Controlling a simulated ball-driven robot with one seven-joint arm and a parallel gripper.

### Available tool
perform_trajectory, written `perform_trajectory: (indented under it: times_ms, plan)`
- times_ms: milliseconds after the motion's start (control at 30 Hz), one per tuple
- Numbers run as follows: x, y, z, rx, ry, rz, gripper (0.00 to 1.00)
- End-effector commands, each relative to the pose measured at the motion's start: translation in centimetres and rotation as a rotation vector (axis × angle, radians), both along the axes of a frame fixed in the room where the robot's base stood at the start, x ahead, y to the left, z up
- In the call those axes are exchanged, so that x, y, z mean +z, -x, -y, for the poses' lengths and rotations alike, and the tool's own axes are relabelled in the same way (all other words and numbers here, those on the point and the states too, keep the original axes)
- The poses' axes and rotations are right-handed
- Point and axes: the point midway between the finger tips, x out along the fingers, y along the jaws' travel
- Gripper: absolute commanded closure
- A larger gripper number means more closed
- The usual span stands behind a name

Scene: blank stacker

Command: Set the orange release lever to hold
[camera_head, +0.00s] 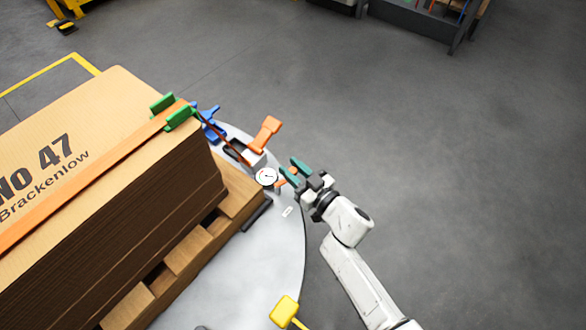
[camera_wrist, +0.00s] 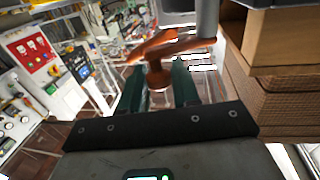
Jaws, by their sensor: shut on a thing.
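A strap tensioner with a round white dial (camera_head: 266,176) stands at the corner of the pallet. A large orange handle (camera_head: 266,132) sticks up from its top. My gripper (camera_head: 289,174), with dark green fingers, is at the tensioner's right side, and small orange parts show by the fingers. In the wrist view, the orange lever (camera_wrist: 157,79) has its end between my two fingers (camera_wrist: 158,88), and an orange bar crosses just beyond. My gripper is shut on this lever end. Its hold or release marking cannot be read.
A strapped stack of brown cardboard (camera_head: 80,110) rests on a wooden pallet (camera_head: 190,255) on a round grey plate (camera_head: 270,260). Green corner pieces (camera_head: 178,116) and a blue clip (camera_head: 209,122) sit by the strap. A yellow block (camera_head: 284,310) is at the front. Floor to the right is clear.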

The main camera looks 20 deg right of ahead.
Motion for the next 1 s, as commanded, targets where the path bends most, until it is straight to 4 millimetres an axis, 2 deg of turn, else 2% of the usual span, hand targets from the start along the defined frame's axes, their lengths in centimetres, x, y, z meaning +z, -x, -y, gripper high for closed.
perform_trajectory:
  times_ms: [267, 733, 1000]
  plan:
    - [0.6, -0.6, 0.4, 0.051, 0.006, 0.008, 1.00]
    - [0.0, -1.6, -0.2, 0.295, -0.002, 0.007, 1.00]
    - [0.1, -1.8, -0.5, 0.371, 0.000, 0.002, 1.00]
